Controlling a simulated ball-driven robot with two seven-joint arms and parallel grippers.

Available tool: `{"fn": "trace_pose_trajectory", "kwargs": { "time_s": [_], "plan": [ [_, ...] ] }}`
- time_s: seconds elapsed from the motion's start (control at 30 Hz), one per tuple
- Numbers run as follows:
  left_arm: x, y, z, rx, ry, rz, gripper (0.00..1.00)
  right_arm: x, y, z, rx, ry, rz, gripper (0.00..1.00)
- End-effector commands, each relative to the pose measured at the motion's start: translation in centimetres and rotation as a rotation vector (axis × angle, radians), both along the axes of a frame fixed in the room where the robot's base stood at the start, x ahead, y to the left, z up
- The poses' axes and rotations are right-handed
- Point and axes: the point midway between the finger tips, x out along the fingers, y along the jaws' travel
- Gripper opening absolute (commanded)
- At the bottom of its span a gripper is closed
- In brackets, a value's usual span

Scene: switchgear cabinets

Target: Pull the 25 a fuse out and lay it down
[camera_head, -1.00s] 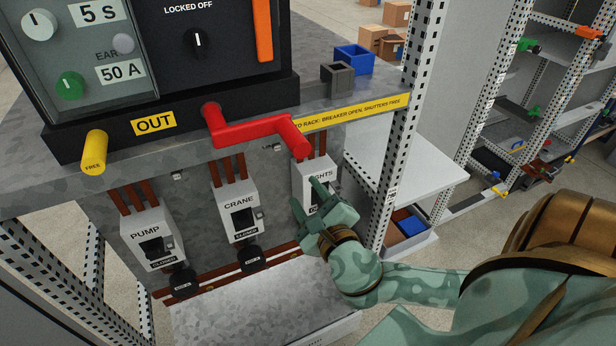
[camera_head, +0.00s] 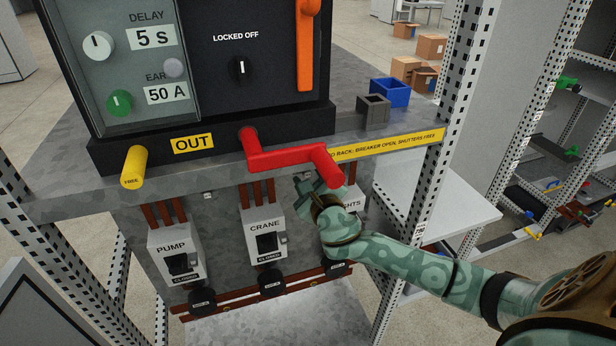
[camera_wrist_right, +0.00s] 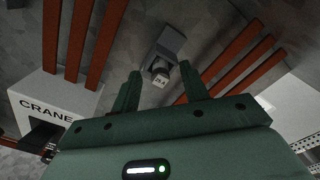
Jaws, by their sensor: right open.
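The 25 A fuse (camera_wrist_right: 162,74) shows in the right wrist view as a small pale end with its rating on it. It sits in a grey holder (camera_wrist_right: 171,43) on the grey metal panel, between two sets of copper bars. My right gripper (camera_wrist_right: 160,76) is open and empty, its fingertips on either side of the fuse in that view. I cannot tell how far short of the fuse they are. In the head view my right gripper (camera_head: 307,186) is below the red crank handle and hides the fuse. My left gripper is not in view.
The red crank handle (camera_head: 290,158) juts out just above my right gripper. The CRANE box (camera_head: 264,236) is to its left, the LIGHTS box (camera_head: 352,201) partly behind my wrist. The PUMP box (camera_head: 174,254) is further left. A grey open box (camera_head: 373,109) and blue bin (camera_head: 390,92) stand on the shelf.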

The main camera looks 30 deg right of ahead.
Motion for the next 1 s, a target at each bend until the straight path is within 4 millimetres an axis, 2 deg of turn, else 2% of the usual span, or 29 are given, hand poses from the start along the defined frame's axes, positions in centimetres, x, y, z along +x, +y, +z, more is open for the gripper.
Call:
{"fn": "trace_pose_trajectory", "kwargs": {
  "time_s": [0.27, 0.3, 0.43, 0.47, 0.5, 0.53, 0.6, 0.63, 0.67, 0.7, 0.73, 1.0],
  "plan": [
    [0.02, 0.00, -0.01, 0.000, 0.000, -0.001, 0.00, 0.22, -0.04, -0.03, 0.000, 0.001, 0.001, 0.45],
    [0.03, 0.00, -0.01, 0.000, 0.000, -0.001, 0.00, 0.21, -0.04, -0.03, 0.000, 0.001, 0.001, 0.39],
    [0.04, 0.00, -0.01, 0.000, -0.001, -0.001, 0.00, 0.20, -0.03, -0.03, 0.000, 0.001, 0.001, 0.03],
    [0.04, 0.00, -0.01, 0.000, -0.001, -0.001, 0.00, 0.20, -0.03, -0.03, 0.001, 0.000, 0.001, 0.00],
    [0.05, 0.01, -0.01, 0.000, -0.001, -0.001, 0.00, 0.20, -0.03, -0.03, 0.001, 0.000, 0.001, 0.00],
    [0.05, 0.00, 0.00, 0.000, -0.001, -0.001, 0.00, 0.19, -0.03, -0.03, 0.001, 0.000, 0.001, 0.16],
    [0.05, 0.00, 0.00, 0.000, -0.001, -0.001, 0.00, 0.19, -0.02, -0.04, 0.001, 0.000, 0.001, 0.00],
    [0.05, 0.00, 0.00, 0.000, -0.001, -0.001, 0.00, 0.19, -0.02, -0.04, 0.001, 0.000, 0.001, 0.00],
    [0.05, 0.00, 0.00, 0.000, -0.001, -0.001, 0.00, 0.18, -0.01, -0.04, 0.001, 0.000, 0.001, 0.16],
    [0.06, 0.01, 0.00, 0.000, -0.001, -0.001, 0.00, 0.18, -0.01, -0.04, 0.001, 0.000, 0.001, 0.05],
    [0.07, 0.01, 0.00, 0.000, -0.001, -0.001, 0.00, 0.18, -0.02, -0.05, 0.001, 0.000, 0.001, 0.00],
    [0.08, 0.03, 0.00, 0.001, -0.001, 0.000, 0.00, 0.17, -0.01, -0.06, 0.001, 0.001, 0.001, 0.00]
  ]
}}
